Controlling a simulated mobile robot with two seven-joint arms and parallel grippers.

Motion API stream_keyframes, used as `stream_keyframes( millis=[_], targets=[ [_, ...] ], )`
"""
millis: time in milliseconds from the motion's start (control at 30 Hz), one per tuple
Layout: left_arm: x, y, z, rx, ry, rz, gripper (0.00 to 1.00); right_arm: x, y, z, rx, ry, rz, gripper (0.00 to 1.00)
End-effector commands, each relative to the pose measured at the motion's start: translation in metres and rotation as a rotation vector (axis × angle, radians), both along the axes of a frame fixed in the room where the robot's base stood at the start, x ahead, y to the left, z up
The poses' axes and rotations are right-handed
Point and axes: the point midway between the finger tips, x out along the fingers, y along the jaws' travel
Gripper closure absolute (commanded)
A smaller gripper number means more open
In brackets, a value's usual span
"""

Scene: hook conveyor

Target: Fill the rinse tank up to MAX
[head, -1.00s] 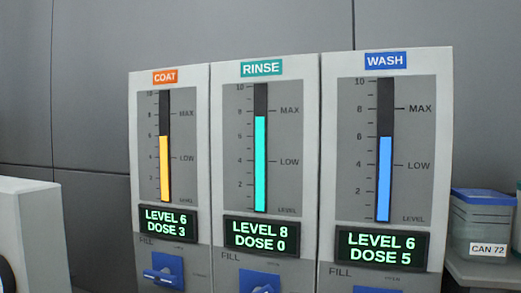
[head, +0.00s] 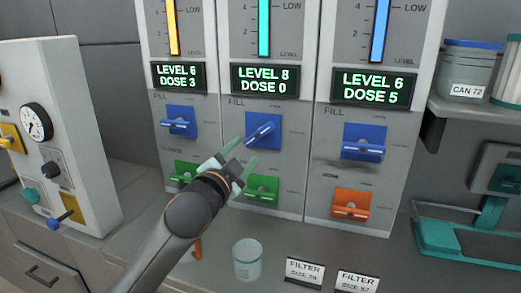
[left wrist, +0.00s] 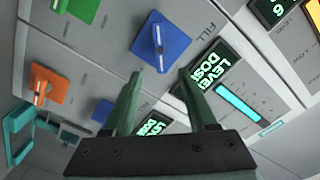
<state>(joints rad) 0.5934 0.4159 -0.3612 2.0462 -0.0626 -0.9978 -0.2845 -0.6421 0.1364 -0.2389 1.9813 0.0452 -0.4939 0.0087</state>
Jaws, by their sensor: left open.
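The rinse column is the middle one. Its display (head: 264,78) reads LEVEL 8, DOSE 0, and its cyan level bar (head: 264,28) is cut off at the top of the head view. The rinse fill valve (head: 276,143) is a blue block whose handle stands slanted; it also shows in the left wrist view (left wrist: 176,38). Below it is a green valve (head: 262,196) with a level handle. My left gripper (head: 246,151) is open just in front of the rinse fill valve's lower part. In the left wrist view the open fingers (left wrist: 161,72) look empty and apart from the handle.
The coat fill valve (head: 181,120) and wash fill valve (head: 363,143) flank it with near-level handles. Below stand a clear cup (head: 247,262) and filter cards (head: 304,273). A gauge box (head: 75,120) is at left; can 72 (head: 467,70) sits on the right shelf.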

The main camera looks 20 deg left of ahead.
Motion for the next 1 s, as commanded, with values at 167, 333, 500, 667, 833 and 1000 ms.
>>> stream_keyframes(
  millis=[167,333,500,667,833,1000],
  targets=[
    [0.013,0.0,0.002,-0.001,0.001,0.002,0.43,0.0,0.002,0.001,0.0,0.001,0.005,0.17],
    [0.038,-0.001,0.003,-0.002,0.0,0.001,0.43,0.001,0.001,0.001,-0.001,-0.001,0.005,0.17],
    [0.065,-0.002,0.002,-0.002,0.0,0.0,0.43,0.001,0.0,0.002,-0.003,-0.004,0.002,0.17],
    [0.088,-0.003,0.002,-0.002,0.001,0.001,0.43,0.002,-0.002,0.002,-0.005,-0.006,0.0,0.17],
    [0.109,-0.003,0.002,-0.001,0.001,0.0,0.43,0.002,-0.003,0.002,-0.007,-0.007,-0.002,0.17],
    [0.121,-0.004,0.001,-0.001,0.001,0.0,0.43,0.002,-0.004,0.002,-0.007,-0.006,-0.002,0.17]
  ],
)
